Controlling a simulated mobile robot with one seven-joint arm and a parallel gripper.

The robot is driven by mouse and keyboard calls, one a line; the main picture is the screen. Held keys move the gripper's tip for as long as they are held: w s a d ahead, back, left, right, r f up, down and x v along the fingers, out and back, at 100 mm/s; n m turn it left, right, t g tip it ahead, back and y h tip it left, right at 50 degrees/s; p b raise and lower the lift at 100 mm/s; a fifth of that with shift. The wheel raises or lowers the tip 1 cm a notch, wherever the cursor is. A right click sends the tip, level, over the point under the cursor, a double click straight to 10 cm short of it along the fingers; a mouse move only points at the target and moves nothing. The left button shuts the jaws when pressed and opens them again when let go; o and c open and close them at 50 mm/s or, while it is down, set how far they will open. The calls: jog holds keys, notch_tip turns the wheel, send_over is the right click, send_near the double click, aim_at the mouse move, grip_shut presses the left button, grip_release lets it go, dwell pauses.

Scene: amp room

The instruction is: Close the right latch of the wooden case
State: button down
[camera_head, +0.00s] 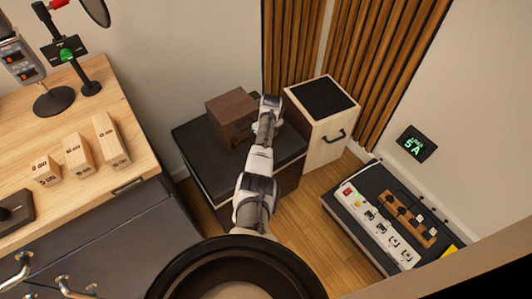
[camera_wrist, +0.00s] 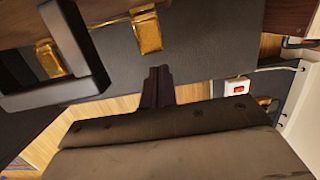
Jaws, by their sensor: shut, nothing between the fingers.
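The dark brown wooden case (camera_head: 228,112) sits on a black-topped cabinet (camera_head: 192,137). In the head view, my arm reaches over the cabinet and my gripper (camera_head: 266,122) is at the case's right side, partly hidden by my arm. In the wrist view, two brass latches show: one at upper middle (camera_wrist: 147,32) and one farther left (camera_wrist: 48,60), partly behind a dark square handle (camera_wrist: 92,92). My gripper (camera_wrist: 159,72) is shut and empty, its fingertips just below the upper-middle latch. I cannot tell whether they touch it or whether that latch is fastened.
A pale wooden cabinet (camera_head: 328,147) with a black top stands close on the right. A low unit with a white power strip (camera_head: 381,228) is at lower right. A wooden desk (camera_head: 92,193) with several small blocks is at left. Some wooden floor (camera_head: 318,235) is clear.

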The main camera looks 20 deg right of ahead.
jog(key=shift+d+r, duration=0.1)
jog(key=shift+r, duration=0.05)
jog(key=shift+r+p, duration=0.7)
